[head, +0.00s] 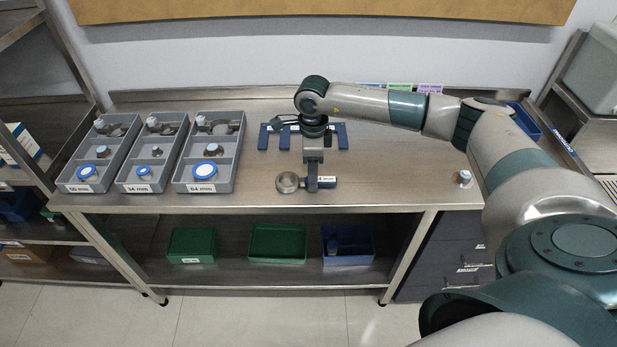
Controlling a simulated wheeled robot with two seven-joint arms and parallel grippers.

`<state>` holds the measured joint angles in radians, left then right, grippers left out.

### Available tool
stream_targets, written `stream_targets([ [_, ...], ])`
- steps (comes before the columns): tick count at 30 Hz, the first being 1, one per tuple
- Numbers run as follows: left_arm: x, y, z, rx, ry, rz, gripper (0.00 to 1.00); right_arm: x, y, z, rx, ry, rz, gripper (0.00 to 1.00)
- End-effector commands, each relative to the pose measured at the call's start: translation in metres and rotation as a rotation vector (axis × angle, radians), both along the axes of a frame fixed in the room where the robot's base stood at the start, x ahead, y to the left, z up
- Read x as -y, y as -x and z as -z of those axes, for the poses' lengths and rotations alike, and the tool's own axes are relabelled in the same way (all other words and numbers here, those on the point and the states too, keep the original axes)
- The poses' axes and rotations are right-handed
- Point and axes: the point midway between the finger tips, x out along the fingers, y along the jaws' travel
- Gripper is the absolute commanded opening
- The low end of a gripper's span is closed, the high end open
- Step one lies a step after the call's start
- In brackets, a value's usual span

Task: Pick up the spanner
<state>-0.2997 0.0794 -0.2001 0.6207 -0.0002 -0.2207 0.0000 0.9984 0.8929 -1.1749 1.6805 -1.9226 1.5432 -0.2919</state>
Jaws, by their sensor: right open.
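The spanner lies on the steel worktop near its front edge, with a round metal ring (287,182) at the left and a dark handle (328,182) with a white label at the right. My right gripper (312,186) points down over the middle of the spanner, between ring and handle. It is open. Its fingers hide part of the spanner, and I cannot tell whether they touch it. My left gripper is not in view.
Three grey compartment trays (208,187) with labels and small parts stand at the left. A blue rack (264,137) stands behind my gripper. A small metal part (464,178) stands at the right. Green bins (278,243) sit on the lower shelf.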

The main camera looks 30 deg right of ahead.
Motion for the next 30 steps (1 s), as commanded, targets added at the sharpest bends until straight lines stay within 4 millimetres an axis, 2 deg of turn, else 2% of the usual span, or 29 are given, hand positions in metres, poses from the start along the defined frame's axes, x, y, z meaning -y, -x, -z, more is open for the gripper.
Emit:
stream_targets([
  [5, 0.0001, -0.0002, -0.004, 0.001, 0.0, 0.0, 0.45, 0.0002, 0.0005, 0.0098, -0.001, -0.001, 0.0, 0.45],
  [17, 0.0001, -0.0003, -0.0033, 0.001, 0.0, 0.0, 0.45, 0.0001, 0.0003, 0.01, 0.0, 0.0, 0.0, 0.45],
  [18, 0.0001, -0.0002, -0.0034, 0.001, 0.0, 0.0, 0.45, 0.0002, 0.0002, 0.0099, 0.0, 0.0, 0.0, 0.43],
  [23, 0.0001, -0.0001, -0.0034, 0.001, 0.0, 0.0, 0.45, 0.0002, 0.0002, 0.0099, 0.0, 0.0, 0.001, 0.05],
  [24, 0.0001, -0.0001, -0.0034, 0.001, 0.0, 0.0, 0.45, 0.0002, 0.0002, 0.0098, 0.0, 0.0, 0.001, 0.0],
  [30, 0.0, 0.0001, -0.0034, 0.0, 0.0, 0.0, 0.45, 0.0002, 0.0, 0.0095, 0.001, -0.001, 0.001, 0.0],
])
